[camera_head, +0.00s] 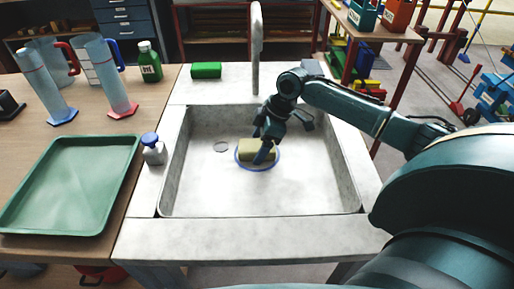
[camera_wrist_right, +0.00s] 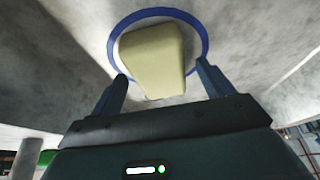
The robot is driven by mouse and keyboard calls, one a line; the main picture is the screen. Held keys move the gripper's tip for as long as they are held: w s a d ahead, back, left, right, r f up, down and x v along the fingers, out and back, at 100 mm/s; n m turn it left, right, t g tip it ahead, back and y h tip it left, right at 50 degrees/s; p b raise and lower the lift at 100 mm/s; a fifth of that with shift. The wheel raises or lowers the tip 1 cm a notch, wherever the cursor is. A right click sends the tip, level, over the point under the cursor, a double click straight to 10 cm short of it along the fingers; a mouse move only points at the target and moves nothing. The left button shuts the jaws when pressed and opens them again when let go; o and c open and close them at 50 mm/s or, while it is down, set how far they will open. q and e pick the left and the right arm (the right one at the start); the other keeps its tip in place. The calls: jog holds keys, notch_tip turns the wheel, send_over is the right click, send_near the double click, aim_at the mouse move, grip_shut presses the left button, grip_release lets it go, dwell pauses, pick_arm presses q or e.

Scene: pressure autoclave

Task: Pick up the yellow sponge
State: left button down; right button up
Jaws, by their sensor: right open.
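The yellow sponge (camera_head: 250,147) is a pale yellow block in the sink, on a round plate or ring with a blue rim (camera_head: 241,164). In the right wrist view the sponge (camera_wrist_right: 153,60) lies ahead of the fingers, with the blue rim (camera_wrist_right: 205,38) around it. My right gripper (camera_head: 263,152) is open and reaches down into the sink at the sponge. In the wrist view its two fingers (camera_wrist_right: 162,88) stand apart, one to each side of the sponge's near end. Whether they touch it I cannot tell. My left gripper is not in view.
The sink (camera_head: 200,195) has raised walls and a tall faucet (camera_head: 256,45) behind. A small blue-capped bottle (camera_head: 153,150) stands at the left rim. A green tray (camera_head: 70,185) and measuring cylinders (camera_head: 108,75) are on the left table.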

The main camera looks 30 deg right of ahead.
jog(key=shift+f, duration=0.15)
dwell(0.3)
jog(key=c, duration=1.1)
